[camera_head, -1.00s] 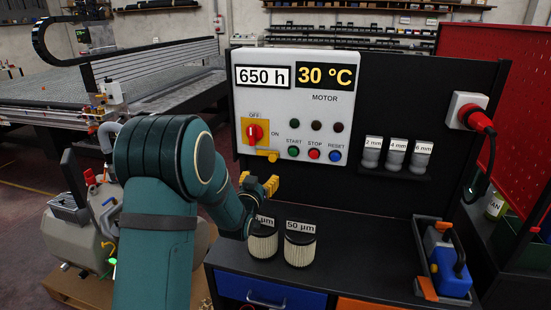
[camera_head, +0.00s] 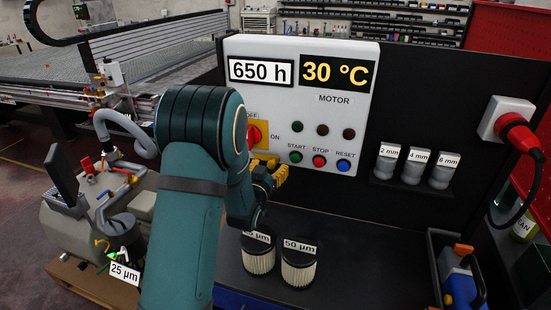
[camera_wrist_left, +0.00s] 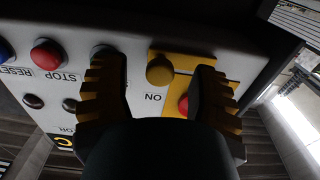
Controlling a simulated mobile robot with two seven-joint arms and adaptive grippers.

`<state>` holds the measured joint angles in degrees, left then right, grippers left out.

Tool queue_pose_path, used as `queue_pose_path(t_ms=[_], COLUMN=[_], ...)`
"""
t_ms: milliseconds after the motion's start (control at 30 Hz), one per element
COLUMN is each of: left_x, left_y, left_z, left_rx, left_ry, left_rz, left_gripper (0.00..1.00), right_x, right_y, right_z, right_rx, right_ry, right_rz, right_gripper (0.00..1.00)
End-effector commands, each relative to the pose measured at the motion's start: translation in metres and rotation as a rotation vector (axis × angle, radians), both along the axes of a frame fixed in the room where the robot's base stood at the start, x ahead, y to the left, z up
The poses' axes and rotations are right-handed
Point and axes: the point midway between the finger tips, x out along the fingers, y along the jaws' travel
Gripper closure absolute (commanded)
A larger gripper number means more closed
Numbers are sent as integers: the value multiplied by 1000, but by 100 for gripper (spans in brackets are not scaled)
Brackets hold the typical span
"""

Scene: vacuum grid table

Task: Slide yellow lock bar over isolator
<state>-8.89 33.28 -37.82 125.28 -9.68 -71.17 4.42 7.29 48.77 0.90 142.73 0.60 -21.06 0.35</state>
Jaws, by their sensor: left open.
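The isolator is a red rotary switch (camera_head: 254,134) on a yellow plate at the panel's lower left, partly hidden by my left arm. In the wrist view its red part (camera_wrist_left: 184,105) shows beside the right-hand finger. The yellow lock bar (camera_head: 264,157) lies just below the plate; in the wrist view its round yellow knob (camera_wrist_left: 159,70) sits between my fingers. My left gripper (camera_head: 271,174) has yellow fingertips and is open, just in front of the panel. In the wrist view its fingers (camera_wrist_left: 158,78) stand either side of the knob with gaps. My right gripper is not in view.
START (camera_head: 295,157), STOP (camera_head: 319,161) and RESET (camera_head: 343,166) buttons lie right of the isolator. Two filter cartridges (camera_head: 298,265) stand on the bench below the gripper. Labelled grey fittings (camera_head: 412,166) and a red plug (camera_head: 520,133) are farther right.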

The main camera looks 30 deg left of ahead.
Motion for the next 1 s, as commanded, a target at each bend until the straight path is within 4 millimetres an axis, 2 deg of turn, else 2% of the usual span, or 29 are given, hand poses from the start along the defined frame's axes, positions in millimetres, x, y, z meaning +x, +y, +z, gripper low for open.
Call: queue_pose_path(t_ms=[433, 467, 500, 633, 833, 1000], left_x=[-3, -3, -3, -3, -3, -9], left_y=[0, 0, 0, 0, 4, 30], left_z=[0, 0, 0, 0, -1, -2], left_rx=[0, 0, 0, 0, 0, 0], left_ry=[0, 0, 0, 0, -1, -4], left_rz=[1, 1, 1, 1, 3, 5], left_gripper=[40, 38, 52, 98, 100, 100], right_x=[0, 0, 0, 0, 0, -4], right_y=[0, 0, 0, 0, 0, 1], right_z=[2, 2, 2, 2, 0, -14], right_rx=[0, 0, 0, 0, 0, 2], right_ry=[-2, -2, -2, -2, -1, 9], right_rz=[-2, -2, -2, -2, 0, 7], right_gripper=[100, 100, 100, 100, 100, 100])
